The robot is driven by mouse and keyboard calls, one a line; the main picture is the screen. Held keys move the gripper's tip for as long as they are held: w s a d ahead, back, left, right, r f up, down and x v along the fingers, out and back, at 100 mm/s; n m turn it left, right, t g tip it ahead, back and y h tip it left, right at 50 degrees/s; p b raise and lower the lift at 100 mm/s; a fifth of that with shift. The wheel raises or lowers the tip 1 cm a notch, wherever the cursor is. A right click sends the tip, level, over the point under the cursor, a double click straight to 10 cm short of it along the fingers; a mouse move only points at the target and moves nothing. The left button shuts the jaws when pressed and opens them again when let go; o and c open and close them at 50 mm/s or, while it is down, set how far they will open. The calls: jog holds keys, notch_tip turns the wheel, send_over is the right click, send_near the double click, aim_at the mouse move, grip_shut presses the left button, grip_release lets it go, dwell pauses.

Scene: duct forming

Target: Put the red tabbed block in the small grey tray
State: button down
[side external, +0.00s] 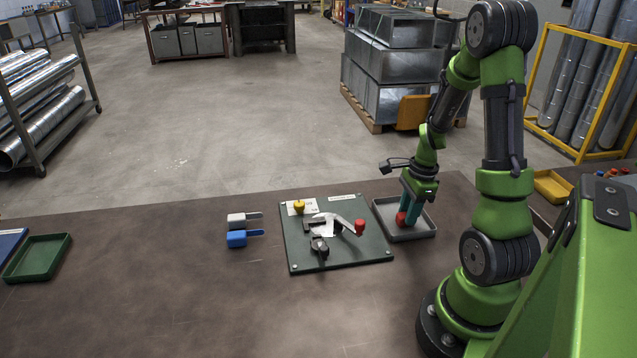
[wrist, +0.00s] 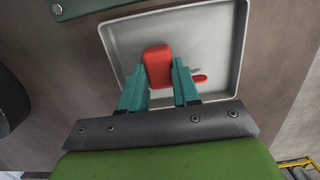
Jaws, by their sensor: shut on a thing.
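The red tabbed block (wrist: 157,64) is between the teal fingers of my gripper (wrist: 159,82) in the wrist view. Its tab shows to the right, beyond the right finger. In the side external view the red block (side external: 401,219) is at the fingertips of my gripper (side external: 408,213). The small grey tray (wrist: 219,25) lies beneath the block and fingers. In the side external view the tray (side external: 425,235) is on the table, right of the green board. My gripper is shut on the block, within the tray's outline. I cannot tell whether the block touches the tray floor.
A green board (side external: 350,255) with a metal clamp, a red knob (side external: 360,227) and a yellow knob (side external: 299,207) stands left of the tray. White (side external: 240,219) and blue (side external: 238,239) tabbed blocks lie farther left. A green tray (side external: 38,258) is at the far left.

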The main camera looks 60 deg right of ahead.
jog(key=shift+f, duration=0.1)
jog(key=c, duration=0.8)
grip_release()
notch_tip(320, 180, up, 12)
jog(key=w+a+r+n+t, duration=0.1)
jog(key=w+a+r+n, duration=0.15)
jog(key=a+n, duration=0.25)
jog(key=w+a+r+n+t, duration=0.2)
jog(key=a+r+n, duration=0.15)
jog(key=a, duration=0.25)
jog(key=a+r+n+t, duration=0.1)
jog(key=a+n, duration=0.3)
jog(key=a, duration=0.1)
jog(key=s+a+r+n+t, duration=0.1)
jog(key=a+r+n, duration=0.1)
jog(key=a+n, duration=0.3)
jog(key=a+r+n+t+y, duration=0.1)
jog(key=a+n, duration=0.4)
jog(key=shift+s+a+r, duration=0.25)
jog(key=shift+s+r, duration=0.05)
